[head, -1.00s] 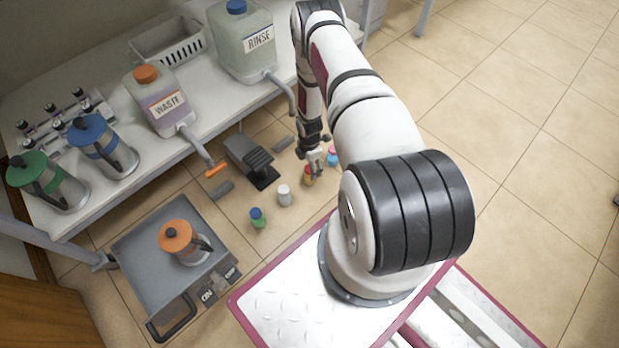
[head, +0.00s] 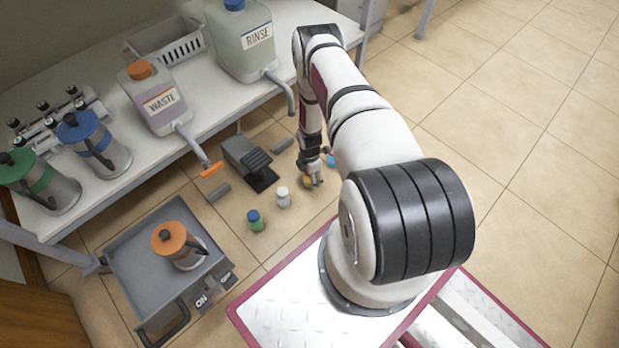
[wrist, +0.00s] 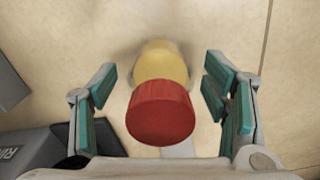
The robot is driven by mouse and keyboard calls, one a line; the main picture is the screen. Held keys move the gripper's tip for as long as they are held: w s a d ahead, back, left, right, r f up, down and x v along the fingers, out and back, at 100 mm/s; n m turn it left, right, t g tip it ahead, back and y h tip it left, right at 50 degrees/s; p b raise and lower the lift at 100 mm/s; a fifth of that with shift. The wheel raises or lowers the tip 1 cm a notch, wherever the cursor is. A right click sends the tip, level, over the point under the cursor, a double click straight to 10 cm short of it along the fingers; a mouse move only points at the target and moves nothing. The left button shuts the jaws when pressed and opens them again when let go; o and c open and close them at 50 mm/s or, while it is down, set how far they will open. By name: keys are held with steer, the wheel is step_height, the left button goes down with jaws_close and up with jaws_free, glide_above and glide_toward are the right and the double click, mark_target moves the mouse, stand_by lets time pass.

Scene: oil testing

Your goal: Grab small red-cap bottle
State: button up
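The small red-cap bottle stands on the floor; its red cap (wrist: 160,112) and yellow body (wrist: 162,62) fill the middle of the wrist view. In the head view only a little of its yellow body (head: 307,183) shows beside my gripper, which hides the rest. My gripper (wrist: 160,95) is open around the cap, one teal-padded finger on each side. A gap shows between each finger and the cap, so neither appears to touch it.
A white-cap bottle (head: 283,198) and a blue-cap green bottle (head: 256,221) stand to the left. A pink-and-blue bottle (head: 331,160) is close at the right. A dark pedal (head: 250,160) lies behind left. Open floor lies right.

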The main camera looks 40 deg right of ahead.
steer(key=c, duration=1.2)
steer(key=shift+r, duration=0.1)
